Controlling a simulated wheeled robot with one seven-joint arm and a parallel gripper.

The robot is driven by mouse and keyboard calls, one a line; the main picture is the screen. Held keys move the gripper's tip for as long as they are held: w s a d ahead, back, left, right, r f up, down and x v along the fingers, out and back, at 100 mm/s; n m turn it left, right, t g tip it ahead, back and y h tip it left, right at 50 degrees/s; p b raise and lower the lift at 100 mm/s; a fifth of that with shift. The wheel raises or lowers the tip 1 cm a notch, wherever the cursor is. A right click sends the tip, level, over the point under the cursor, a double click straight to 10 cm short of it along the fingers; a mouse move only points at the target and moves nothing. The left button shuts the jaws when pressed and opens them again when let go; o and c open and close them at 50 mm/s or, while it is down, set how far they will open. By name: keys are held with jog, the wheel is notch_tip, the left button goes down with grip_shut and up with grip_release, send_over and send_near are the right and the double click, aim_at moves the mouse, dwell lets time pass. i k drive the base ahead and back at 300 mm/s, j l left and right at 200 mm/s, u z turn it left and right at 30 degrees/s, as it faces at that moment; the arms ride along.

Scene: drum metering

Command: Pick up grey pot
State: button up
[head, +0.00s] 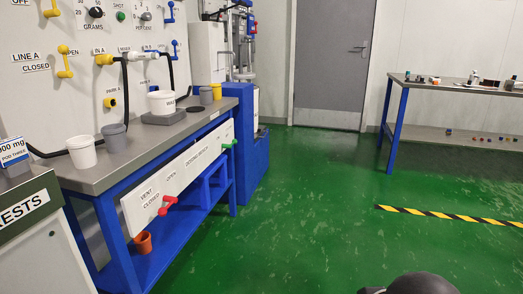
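A grey pot (115,138) stands upright on the grey bench top, just right of and behind a white pot (81,152). A second, smaller grey pot (206,97) stands farther back on the same bench, beside a yellow-orange pot (216,91). Another white pot (161,103) sits on a dark block between the two grey pots. My gripper's fingers do not show; only a dark rounded part of my own body shows at the bottom edge, well right of the bench.
The blue-framed bench (110,180) has a front panel with a red handle (167,204) and a green handle (230,144). A dark hose (50,154) runs behind the pots. An orange pot (143,243) stands on the lower shelf. The green floor (300,210) is clear.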

aim_at(206, 93)
jog(key=i+u, duration=0.1)
jog(key=i, duration=0.4)
jog(key=i+l+u, duration=0.1)
jog(key=i, duration=0.35)
jog(key=i+l+u, duration=0.1)
jog(key=i, duration=0.4)
jog(key=i+l+u, duration=0.1)
jog(key=i, duration=0.35)
jog(key=l, duration=0.1)
